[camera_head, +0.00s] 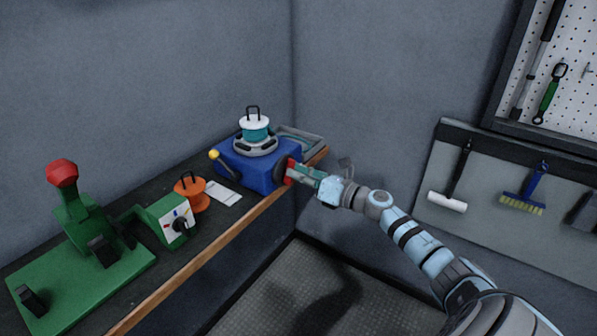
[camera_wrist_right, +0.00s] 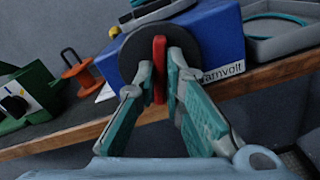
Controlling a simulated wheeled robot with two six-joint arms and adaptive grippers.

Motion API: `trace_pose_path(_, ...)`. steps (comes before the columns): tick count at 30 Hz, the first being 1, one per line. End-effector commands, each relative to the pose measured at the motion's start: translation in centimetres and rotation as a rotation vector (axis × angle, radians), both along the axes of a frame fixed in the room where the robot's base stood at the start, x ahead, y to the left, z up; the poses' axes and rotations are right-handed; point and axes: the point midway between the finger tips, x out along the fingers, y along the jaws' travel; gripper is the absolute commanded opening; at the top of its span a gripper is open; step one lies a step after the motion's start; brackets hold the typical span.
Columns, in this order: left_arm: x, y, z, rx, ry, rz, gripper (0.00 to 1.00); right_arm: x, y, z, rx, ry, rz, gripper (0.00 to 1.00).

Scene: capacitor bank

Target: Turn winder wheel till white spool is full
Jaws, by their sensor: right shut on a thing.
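The blue winder (camera_head: 250,172) stands at the far end of the workbench, and it also shows in the right wrist view (camera_wrist_right: 205,20). The white spool (camera_head: 254,121) sits on top of it with a band of teal wire wound around its core. The winder's black wheel (camera_wrist_right: 186,42) is on the side facing my right arm and has a red grip bar (camera_wrist_right: 159,62). My right gripper (camera_head: 292,172) is shut on this red bar, one finger on each side, in the right wrist view (camera_wrist_right: 160,85). My left gripper is not in view.
A grey tray (camera_head: 311,144) with teal wire lies behind the winder. A yellow-knobbed lever (camera_head: 214,155) sticks out at its left. An orange spool (camera_head: 191,196), white card (camera_head: 225,194) and green press (camera_head: 85,225) stand along the bench (camera_head: 215,243). Tools hang on the right wall.

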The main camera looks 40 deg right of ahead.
Motion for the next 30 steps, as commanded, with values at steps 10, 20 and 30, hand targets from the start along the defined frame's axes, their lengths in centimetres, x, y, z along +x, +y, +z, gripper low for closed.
trace_pose_path(10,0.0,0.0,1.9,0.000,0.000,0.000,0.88,0.0,0.0,0.0,0.314,0.097,0.003,0.00)
trace_pose_path(20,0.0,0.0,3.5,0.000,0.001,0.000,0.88,0.0,0.0,-0.1,0.615,0.188,0.003,0.00)
trace_pose_path(30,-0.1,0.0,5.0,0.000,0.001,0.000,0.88,0.0,0.0,-0.2,0.903,0.275,0.005,0.00)
